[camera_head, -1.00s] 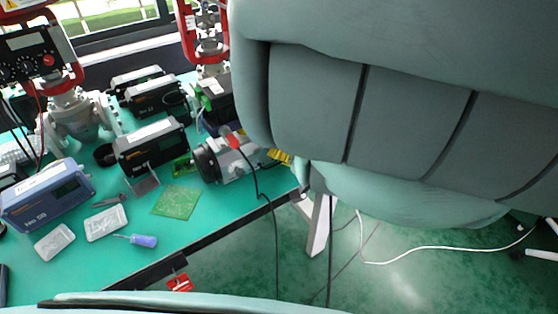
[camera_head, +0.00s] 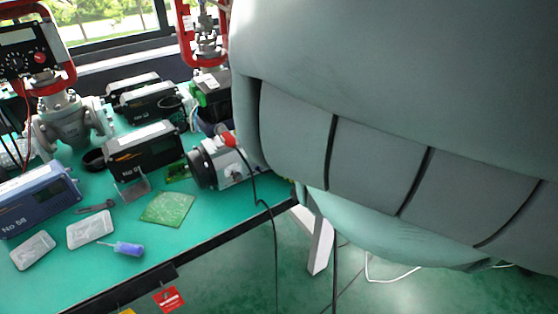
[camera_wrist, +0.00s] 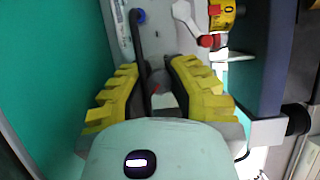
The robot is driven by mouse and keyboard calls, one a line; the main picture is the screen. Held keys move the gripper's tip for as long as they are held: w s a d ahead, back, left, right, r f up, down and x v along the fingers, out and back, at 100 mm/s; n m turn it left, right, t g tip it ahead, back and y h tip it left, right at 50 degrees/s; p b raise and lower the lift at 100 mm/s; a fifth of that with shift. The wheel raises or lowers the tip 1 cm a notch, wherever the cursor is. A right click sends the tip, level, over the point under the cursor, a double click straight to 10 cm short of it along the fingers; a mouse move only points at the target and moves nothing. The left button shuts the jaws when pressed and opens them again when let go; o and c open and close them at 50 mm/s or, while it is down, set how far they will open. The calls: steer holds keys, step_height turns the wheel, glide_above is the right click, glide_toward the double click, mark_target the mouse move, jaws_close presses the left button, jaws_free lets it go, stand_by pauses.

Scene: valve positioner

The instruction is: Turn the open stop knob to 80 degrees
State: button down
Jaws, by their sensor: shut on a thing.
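In the head view, my large grey-green arm covers the right side and my gripper cannot be seen.
The green bench holds a blue box (camera_head: 38,200), black boxes (camera_head: 142,152), a circuit board (camera_head: 167,208), a blue screwdriver (camera_head: 127,249) and a grey motor-like device (camera_head: 215,162). Red-framed valves (camera_head: 72,122) stand behind. A black cable hangs over the bench's front edge.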

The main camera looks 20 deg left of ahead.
steer(key=shift+s+a+r, duration=0.1)
steer(key=shift+s+r, duration=0.05)
steer(key=shift+r, duration=0.05)
stand_by(0.3)
steer(key=c, duration=0.9)
jaws_free()
steer(key=shift+f, duration=0.15)
steer(key=shift+o, duration=0.2)
steer(key=shift+d, duration=0.25)
steer(key=shift+v, duration=3.7)
